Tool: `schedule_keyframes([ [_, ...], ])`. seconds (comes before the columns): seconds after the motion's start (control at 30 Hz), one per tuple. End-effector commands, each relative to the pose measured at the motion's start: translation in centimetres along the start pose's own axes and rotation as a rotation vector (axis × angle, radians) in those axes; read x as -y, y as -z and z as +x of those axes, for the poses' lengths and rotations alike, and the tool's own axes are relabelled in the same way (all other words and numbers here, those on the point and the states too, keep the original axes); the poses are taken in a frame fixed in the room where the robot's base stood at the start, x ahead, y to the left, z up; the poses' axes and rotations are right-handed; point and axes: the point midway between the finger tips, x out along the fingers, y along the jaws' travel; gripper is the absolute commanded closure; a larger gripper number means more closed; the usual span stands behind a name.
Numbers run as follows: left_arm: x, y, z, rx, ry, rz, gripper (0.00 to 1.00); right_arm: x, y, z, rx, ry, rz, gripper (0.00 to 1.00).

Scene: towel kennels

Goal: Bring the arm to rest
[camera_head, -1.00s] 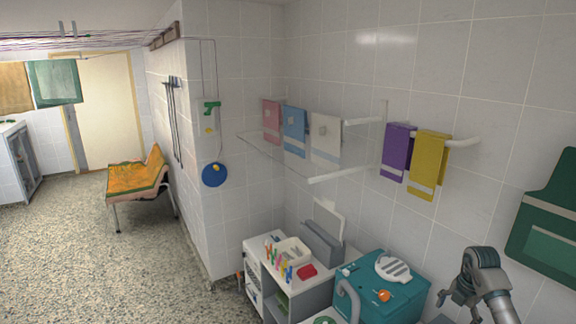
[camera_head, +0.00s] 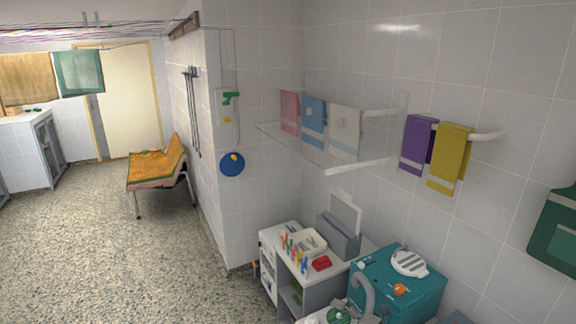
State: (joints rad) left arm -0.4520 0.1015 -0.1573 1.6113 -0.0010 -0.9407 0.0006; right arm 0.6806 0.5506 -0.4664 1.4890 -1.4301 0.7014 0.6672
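Neither of my grippers shows in the head view now, and no part of an arm is clearly visible. Purple (camera_head: 416,145) and yellow (camera_head: 450,158) towels hang on a white rail on the right wall. Pink (camera_head: 290,111), blue (camera_head: 313,122) and white (camera_head: 344,131) towels hang on a rack farther left. Whether either gripper holds anything cannot be seen.
A teal box (camera_head: 421,289) and a white shelf unit (camera_head: 279,253) with coloured pegs and a red item (camera_head: 321,263) stand along the wall. A bench with an orange cover (camera_head: 157,166) stands farther back. The speckled floor (camera_head: 110,260) at left is clear.

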Motion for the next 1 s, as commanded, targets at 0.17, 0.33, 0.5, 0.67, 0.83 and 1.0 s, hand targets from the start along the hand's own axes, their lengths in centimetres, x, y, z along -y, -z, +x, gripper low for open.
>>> schedule_keyframes([
  [0.17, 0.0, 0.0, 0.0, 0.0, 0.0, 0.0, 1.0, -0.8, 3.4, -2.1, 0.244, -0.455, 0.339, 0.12],
  [0.33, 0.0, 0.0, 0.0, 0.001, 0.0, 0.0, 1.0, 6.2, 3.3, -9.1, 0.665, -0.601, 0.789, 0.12],
  [0.5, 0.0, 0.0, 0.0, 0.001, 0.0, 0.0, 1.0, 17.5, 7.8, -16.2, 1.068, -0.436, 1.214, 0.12],
  [0.67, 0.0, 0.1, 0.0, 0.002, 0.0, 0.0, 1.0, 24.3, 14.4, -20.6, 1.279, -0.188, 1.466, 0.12],
  [0.83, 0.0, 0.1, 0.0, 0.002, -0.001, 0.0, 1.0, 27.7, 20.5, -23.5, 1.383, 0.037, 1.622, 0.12],
  [1.0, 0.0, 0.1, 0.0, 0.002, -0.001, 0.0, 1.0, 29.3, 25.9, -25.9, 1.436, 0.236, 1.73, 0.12],
])
